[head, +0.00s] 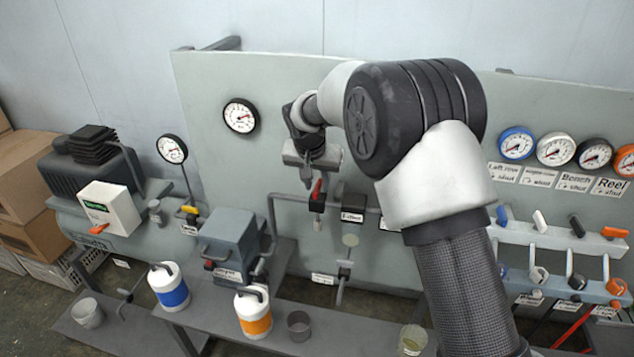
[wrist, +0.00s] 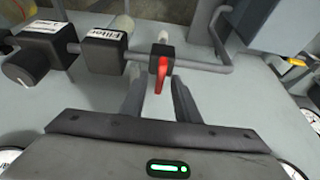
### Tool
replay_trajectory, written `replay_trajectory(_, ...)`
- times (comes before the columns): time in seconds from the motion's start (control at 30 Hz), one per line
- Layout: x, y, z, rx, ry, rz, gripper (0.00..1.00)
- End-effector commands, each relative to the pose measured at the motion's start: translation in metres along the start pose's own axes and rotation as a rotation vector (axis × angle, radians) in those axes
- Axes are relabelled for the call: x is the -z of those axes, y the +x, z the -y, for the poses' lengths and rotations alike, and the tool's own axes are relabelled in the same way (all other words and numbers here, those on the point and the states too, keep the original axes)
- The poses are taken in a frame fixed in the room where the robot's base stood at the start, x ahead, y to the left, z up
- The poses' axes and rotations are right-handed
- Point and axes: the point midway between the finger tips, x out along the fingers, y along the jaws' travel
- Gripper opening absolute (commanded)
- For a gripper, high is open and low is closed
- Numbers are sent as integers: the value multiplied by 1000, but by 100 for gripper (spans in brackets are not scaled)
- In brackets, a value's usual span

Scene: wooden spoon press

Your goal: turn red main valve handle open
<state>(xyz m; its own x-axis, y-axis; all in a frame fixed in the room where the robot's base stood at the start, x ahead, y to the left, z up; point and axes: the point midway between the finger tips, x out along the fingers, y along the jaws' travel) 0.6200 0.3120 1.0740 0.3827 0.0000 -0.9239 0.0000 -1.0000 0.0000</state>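The red valve handle (head: 317,188) sits on a small black valve block on the grey panel's pipe. In the wrist view the red handle (wrist: 160,75) points toward my gripper, in line with the gap between the fingers. My gripper (wrist: 160,90) is open, one finger on each side of the handle's near end. I cannot tell whether either finger touches it. In the head view my gripper (head: 314,168) is just above the handle, with its fingers hard to make out.
A black box labelled Filter (wrist: 103,45) and a black knob (wrist: 36,65) sit left of the valve in the wrist view. A grey pipe (wrist: 205,64) runs right. Gauges (head: 240,116) are on the panel. A grey box (head: 228,243) stands at lower left.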

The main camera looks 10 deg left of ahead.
Motion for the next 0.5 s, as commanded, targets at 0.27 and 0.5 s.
replay_trajectory(0.27, 0, 0, 0, 0, 0, 0, 0)
replay_trajectory(0.5, 0, 0, 0, 6, -14, 0, 0)
